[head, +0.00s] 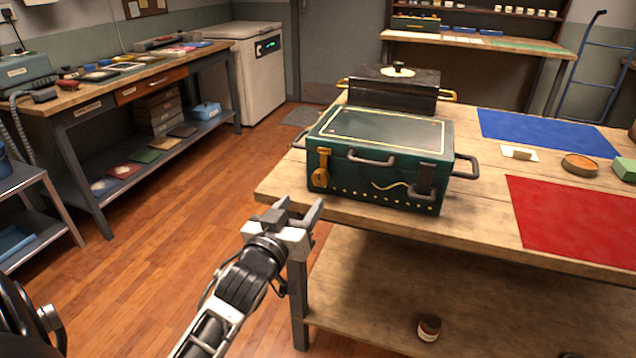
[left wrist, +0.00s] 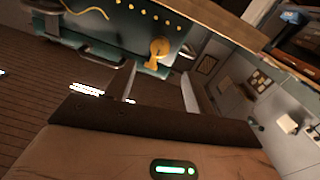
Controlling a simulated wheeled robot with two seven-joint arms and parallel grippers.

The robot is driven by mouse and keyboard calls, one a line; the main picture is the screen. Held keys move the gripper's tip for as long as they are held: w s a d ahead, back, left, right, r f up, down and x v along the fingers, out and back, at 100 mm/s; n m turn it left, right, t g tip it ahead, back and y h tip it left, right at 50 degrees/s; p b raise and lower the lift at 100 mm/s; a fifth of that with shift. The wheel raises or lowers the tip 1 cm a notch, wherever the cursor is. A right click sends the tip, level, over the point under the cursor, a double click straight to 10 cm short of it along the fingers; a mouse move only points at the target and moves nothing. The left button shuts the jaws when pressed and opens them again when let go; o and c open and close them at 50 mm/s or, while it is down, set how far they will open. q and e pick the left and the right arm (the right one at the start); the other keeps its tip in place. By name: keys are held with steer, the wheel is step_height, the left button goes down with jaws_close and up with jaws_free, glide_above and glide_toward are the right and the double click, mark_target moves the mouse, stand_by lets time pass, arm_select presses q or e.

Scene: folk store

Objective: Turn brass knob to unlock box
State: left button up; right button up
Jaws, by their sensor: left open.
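A dark green box (head: 376,158) with a closed lid, gold trim and grey handles stands on the wooden table. The brass knob (head: 322,165) is on the left part of its front face. It also shows in the left wrist view (left wrist: 157,50), beyond the fingers. My left gripper (head: 294,212) is in front of the table's left corner, lower than the knob and apart from it. Its two fingers (left wrist: 160,88) are spread with nothing between them. My right gripper is not in view.
A black box (head: 394,90) with gold handles stands behind the green one. A blue mat (head: 545,132) and a red mat (head: 575,218) lie to the right. A jar (head: 429,327) stands on the lower shelf. The floor left of the table is clear.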

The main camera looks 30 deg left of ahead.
mark_target(319, 180)
arm_select(q)
steer(key=x, duration=0.9)
steer(key=shift+w, duration=0.4)
steer(key=shift+c, duration=0.3)
steer(key=c, duration=0.9)
